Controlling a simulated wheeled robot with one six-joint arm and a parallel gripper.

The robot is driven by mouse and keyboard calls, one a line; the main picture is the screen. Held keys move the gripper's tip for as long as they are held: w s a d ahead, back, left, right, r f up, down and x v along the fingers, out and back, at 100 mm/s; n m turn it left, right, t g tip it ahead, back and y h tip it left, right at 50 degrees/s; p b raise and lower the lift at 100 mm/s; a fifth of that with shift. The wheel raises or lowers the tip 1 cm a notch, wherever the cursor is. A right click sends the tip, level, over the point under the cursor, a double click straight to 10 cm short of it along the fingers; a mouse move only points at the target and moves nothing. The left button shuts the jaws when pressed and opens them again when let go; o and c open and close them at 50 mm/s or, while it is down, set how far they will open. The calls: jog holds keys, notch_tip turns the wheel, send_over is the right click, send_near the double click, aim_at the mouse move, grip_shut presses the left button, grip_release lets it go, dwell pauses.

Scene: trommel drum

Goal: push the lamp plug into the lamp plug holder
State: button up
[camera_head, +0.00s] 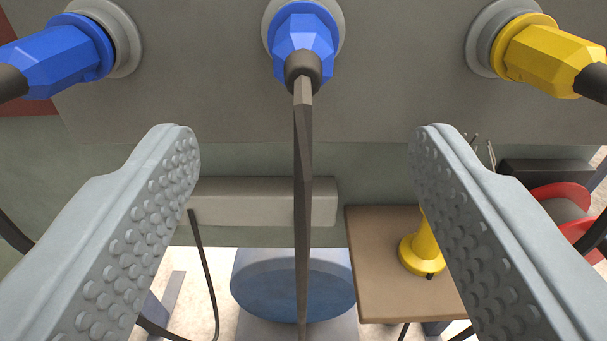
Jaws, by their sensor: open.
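My gripper (303,140) is open, its two studded grey fingers at the left and right with nothing between the pads. A blue plug (302,38) sits in a round grey holder (270,18) at the top middle, beyond my fingertips. A dark cable (304,150) hangs from it, in line with the gap between the fingers. Another blue plug (60,55) is in a holder (122,35) at upper left, and a yellow plug (545,55) is in a holder (482,40) at upper right. I cannot tell which is the lamp plug, or how deep each sits.
A yellow flanged object (424,255) stands on a brown tabletop (385,265), partly hidden by the right finger. A grey box-shaped ledge (260,201) and a blue round object (290,285) lie below. Cables hang at left and right. A red object (560,196) is at right.

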jog(key=shift+s, duration=1.9)
jog(key=s+r, duration=0.5)
jog(key=s, duration=0.6)
jog(key=s+a+r, duration=0.1)
jog(key=s+r, duration=0.4)
jog(key=s, duration=0.7)
jog(key=s+r, duration=0.5)
jog(key=s, duration=0.7)
jog(key=shift+a+r+g, duration=0.2)
jog(key=shift+g, duration=0.1)
jog(key=shift+s, duration=0.1)
